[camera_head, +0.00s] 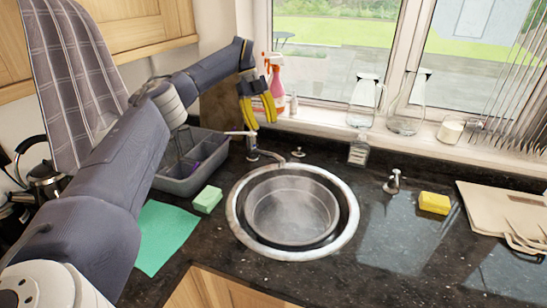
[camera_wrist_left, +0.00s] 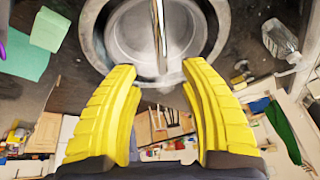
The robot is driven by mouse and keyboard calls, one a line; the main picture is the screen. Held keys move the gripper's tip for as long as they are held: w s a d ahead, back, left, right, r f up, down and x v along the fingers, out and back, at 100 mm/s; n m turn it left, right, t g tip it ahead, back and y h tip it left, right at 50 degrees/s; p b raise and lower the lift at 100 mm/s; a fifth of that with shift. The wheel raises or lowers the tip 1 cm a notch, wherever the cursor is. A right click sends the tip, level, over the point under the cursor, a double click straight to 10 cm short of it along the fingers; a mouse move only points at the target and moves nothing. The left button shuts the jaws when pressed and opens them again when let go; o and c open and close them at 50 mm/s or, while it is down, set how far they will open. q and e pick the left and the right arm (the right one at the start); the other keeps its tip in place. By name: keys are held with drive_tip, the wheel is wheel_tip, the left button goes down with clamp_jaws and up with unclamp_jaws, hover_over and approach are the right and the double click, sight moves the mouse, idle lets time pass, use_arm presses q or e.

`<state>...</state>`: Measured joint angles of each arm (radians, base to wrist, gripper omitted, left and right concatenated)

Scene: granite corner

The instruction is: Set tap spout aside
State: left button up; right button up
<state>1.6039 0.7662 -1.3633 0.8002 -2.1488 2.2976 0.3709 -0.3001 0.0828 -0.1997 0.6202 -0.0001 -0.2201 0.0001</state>
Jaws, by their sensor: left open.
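The metal tap spout (camera_head: 268,154) is at the back left rim of the round sink (camera_head: 351,222). In the left wrist view the spout (camera_wrist_left: 160,38) runs upright in the picture, across the basin and a round metal pan (camera_wrist_left: 128,38). The pan (camera_head: 292,212) sits inside the sink in the head view. My left gripper (camera_head: 261,122) is open, its yellow fingers pointing down just above and behind the tap. In the left wrist view the spout's near end lies between the fingertips (camera_wrist_left: 160,70), with a gap on each side. My right gripper is not in view.
A grey caddy (camera_head: 190,183), green sponge (camera_head: 208,199) and green cloth (camera_head: 162,236) lie left of the sink. A spray bottle (camera_head: 276,80) stands behind the gripper. A yellow sponge (camera_head: 434,203) and chopping boards (camera_head: 500,208) are at right. Dark worktop between is mostly clear.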

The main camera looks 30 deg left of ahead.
sight(273, 156)
use_arm(q)
drive_tip(key=x, duration=1.2)
drive_tip(key=shift+d+f, duration=0.2)
drive_tip(key=shift+f, duration=0.1)
clamp_jaws()
